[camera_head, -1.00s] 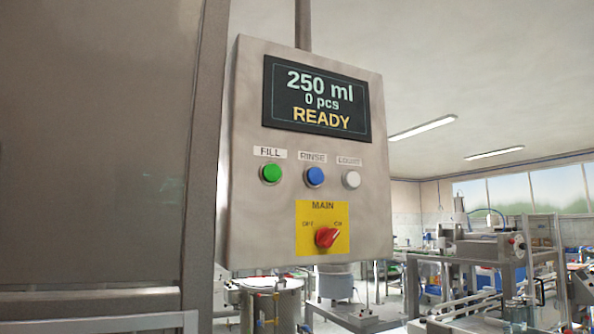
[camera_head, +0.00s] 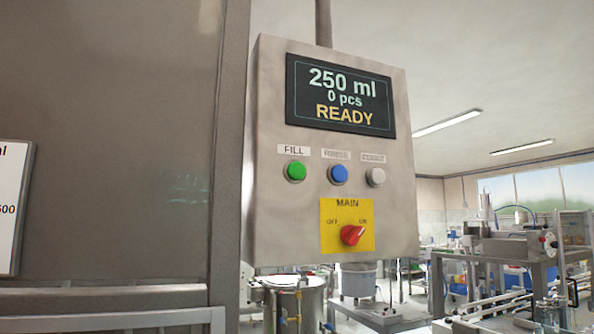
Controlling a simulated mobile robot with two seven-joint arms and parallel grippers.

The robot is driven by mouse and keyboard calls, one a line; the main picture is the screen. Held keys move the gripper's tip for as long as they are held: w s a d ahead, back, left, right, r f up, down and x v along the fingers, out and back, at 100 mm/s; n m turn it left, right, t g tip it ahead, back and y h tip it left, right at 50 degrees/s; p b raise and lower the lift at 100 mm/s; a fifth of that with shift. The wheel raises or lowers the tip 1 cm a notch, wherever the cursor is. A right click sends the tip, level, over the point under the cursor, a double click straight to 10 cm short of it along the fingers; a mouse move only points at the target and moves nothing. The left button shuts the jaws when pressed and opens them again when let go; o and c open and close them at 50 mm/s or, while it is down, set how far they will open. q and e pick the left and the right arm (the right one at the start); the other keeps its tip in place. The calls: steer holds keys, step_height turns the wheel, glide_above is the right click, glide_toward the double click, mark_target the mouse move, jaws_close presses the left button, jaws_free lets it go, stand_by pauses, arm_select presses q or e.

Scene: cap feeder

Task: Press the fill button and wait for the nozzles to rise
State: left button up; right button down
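The control panel (camera_head: 398,200) is a grey metal box on a pole, right of centre in the head view. Its green FILL button (camera_head: 294,171) is at the left of a row of three. The screen (camera_head: 340,97) reads "250 ml", "0 pcs" and "READY". The red MAIN switch (camera_head: 352,235) on the yellow plate points toward ON. No nozzles show in this view. Neither of my grippers is in view, and nothing touches the button.
A blue button (camera_head: 338,174) and a white button (camera_head: 375,177) sit right of the green one. A large grey metal cabinet wall (camera_head: 110,120) fills the left, with a white sign (camera_head: 10,205) at its edge. A steel drum (camera_head: 300,300) stands below the panel.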

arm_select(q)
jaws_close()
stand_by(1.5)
